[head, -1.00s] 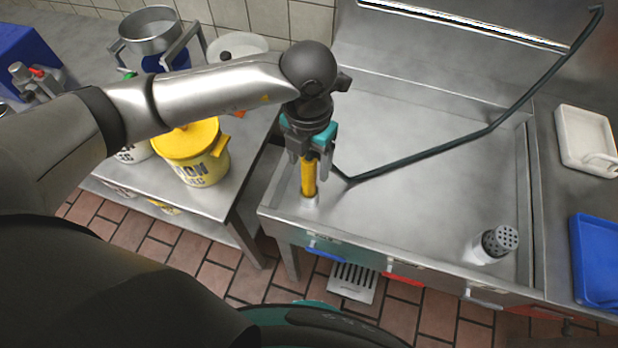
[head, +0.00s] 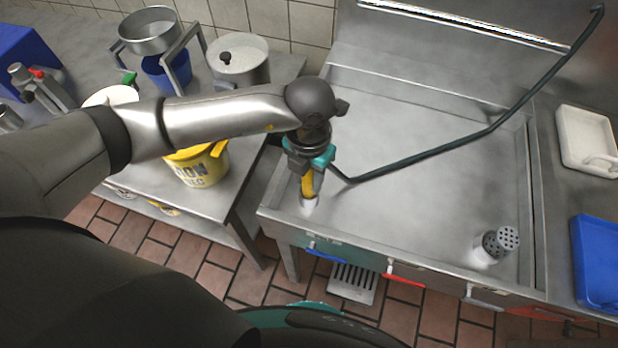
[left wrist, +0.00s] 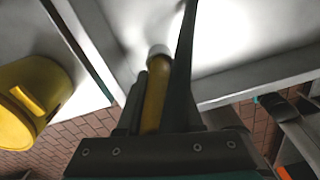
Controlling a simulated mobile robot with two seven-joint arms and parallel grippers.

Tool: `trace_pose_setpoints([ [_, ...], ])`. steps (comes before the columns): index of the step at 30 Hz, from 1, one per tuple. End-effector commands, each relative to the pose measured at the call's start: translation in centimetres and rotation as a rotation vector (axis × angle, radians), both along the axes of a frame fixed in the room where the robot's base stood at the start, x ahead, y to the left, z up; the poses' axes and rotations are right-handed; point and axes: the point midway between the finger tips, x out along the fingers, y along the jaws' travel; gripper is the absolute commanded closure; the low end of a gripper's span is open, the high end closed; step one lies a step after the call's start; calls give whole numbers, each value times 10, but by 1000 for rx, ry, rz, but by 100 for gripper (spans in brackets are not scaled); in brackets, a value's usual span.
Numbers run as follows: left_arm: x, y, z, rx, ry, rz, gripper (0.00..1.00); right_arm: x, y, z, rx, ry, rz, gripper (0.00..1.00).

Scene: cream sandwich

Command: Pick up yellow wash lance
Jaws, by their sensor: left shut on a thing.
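The yellow wash lance (head: 309,184) stands near the front left corner of the steel sink (head: 430,195), with a pale lower end. My left gripper (head: 308,172) is over it from above and shut on it. In the left wrist view the yellow lance (left wrist: 154,95) lies between the two dark fingers (left wrist: 160,100), its pale end pointing away. A dark hose (head: 420,157) runs from the lance up to the right, to the top right of the head view. The lance's upper part is hidden by the gripper. My right gripper is not in view.
A yellow bucket (head: 197,170) stands on the steel table left of the sink, with pots (head: 240,62) behind it. A perforated cylinder (head: 496,243) stands at the sink's front right. A white tray (head: 588,135) and a blue tray (head: 597,262) lie farther right.

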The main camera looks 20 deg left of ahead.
Motion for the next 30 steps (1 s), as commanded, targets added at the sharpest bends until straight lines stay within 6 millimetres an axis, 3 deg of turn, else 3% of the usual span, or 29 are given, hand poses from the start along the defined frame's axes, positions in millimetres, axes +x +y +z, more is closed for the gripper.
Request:
trace_pose_setpoints([
  [8,0,0,0,0,-1,0,100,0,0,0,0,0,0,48],
  [23,1,0,1,-1,-2,0,100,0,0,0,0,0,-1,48],
  [30,1,0,16,-2,-4,-1,100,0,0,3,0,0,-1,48],
])
